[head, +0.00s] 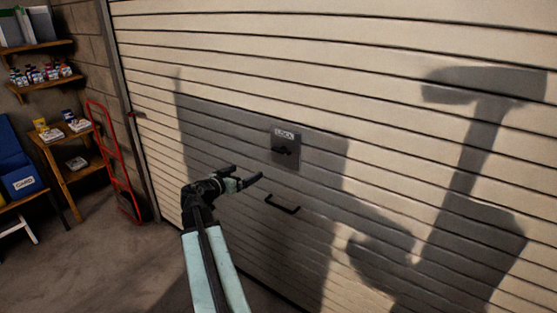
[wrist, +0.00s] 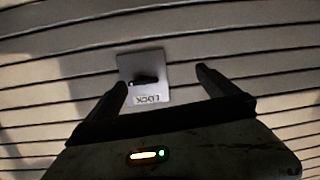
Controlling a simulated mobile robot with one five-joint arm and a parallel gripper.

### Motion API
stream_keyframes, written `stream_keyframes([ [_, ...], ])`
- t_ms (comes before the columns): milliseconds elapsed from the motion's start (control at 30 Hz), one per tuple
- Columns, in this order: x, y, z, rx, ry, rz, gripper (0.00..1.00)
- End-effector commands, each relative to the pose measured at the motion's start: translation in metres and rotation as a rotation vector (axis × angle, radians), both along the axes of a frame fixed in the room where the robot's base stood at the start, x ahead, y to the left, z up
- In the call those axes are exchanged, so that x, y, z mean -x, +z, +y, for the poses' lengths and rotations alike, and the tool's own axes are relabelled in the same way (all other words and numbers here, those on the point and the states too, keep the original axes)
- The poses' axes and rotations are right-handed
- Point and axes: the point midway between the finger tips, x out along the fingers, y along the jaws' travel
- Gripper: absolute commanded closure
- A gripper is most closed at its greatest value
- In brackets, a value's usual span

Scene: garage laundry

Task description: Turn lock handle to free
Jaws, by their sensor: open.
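The lock plate (head: 285,162) is a grey square on the cream slatted roller door, with a label at its top. Its dark lock handle (head: 286,151) sits in the plate's middle and looks roughly horizontal. In the wrist view the plate (wrist: 156,93) appears upside down with "LOCK" readable, and the handle (wrist: 146,79) shows between the fingers, nearer the left one. My gripper (head: 247,174) is open and empty, to the left of and slightly below the plate in the head view. It also shows in the wrist view (wrist: 163,78), with both fingers apart from the handle.
A black pull handle (head: 282,205) is on the door below the plate. A red hand truck (head: 113,160) leans by the left wall near a wooden shelf (head: 66,150) with boxes. The floor (head: 110,260) at left is clear. Shadows fall across the door.

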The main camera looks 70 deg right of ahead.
Motion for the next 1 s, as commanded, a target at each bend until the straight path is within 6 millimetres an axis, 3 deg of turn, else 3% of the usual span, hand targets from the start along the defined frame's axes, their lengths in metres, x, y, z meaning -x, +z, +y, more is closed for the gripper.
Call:
stream_keyframes([
  [33, 0.025, 0.008, -0.024, 0.068, -0.029, -0.018, 0.01],
  [100, 0.047, 0.022, -0.042, 0.140, -0.047, -0.038, 0.01],
  [200, 0.062, 0.032, -0.054, 0.189, -0.054, -0.050, 0.01],
  [467, 0.066, 0.035, -0.064, 0.198, -0.057, -0.052, 0.01],
  [800, 0.080, 0.034, -0.120, 0.197, -0.058, -0.052, 0.01],
  [1000, 0.084, 0.034, -0.132, 0.196, -0.057, -0.051, 0.01],
])
